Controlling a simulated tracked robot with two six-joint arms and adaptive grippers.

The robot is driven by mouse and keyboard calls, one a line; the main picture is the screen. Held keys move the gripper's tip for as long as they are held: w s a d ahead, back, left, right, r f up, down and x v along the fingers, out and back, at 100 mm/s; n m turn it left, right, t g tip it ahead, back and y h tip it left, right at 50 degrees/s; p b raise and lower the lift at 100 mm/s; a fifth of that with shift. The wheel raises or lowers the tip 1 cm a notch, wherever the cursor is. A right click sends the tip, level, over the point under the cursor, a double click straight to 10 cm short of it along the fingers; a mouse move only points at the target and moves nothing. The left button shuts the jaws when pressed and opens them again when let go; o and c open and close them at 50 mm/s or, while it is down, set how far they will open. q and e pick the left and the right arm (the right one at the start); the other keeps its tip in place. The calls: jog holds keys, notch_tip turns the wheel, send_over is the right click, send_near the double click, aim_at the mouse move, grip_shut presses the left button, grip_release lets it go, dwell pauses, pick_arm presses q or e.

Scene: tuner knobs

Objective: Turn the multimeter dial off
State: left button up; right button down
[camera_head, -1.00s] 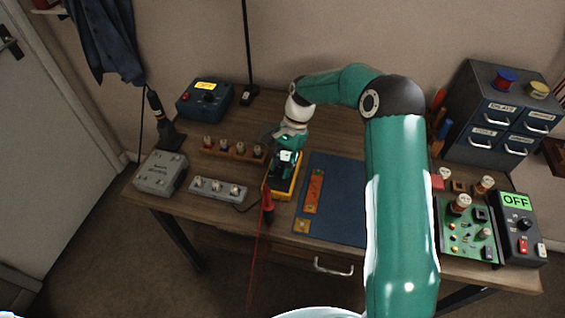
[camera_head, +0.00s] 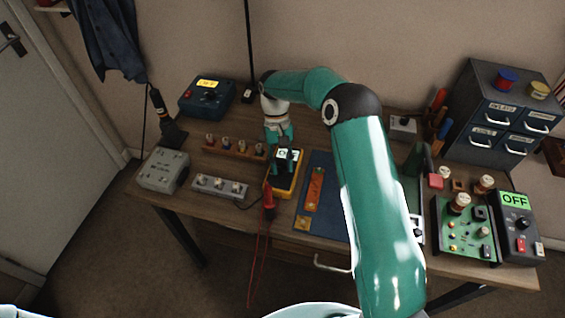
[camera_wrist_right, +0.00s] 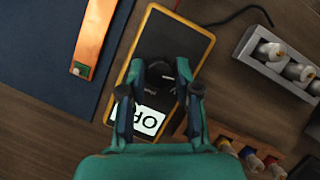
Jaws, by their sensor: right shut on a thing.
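The multimeter, a dark-faced unit with a yellow rim, lies on the bench in the head view (camera_head: 284,187) and fills the middle of the right wrist view (camera_wrist_right: 172,36). Its round black dial (camera_wrist_right: 160,74) sits between my right fingertips (camera_wrist_right: 161,72). My right gripper in the head view (camera_head: 284,166) reaches down over the multimeter and is shut on the dial. The white display (camera_wrist_right: 150,121) is partly covered by a finger; its text begins with "O" and the rest is hard to read. My left gripper is not in view.
A blue mat (camera_head: 318,222) with a copper-coloured strip (camera_head: 315,188) lies right of the multimeter. A grey switch strip (camera_head: 218,188) and a wooden rack (camera_head: 233,148) stand left. A red probe (camera_head: 268,199) with its lead hangs at the front edge.

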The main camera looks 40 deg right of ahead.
jog(key=shift+w+a+n+h, duration=0.15)
jog(key=shift+n+h, duration=0.2)
jog(key=shift+n, duration=0.5)
jog(key=shift+w+d+n+h, duration=0.1)
jog(key=shift+n+h, duration=0.25)
jog(key=shift+n, duration=0.5)
jog(key=shift+r, duration=0.1)
jog(key=c, duration=0.9)
grip_release()
jog(key=shift+o, duration=0.3)
jog(key=shift+s, duration=0.1)
jog(key=v, duration=1.1)
jog(key=shift+w+r, duration=0.2)
jog(key=shift+w, duration=0.2)
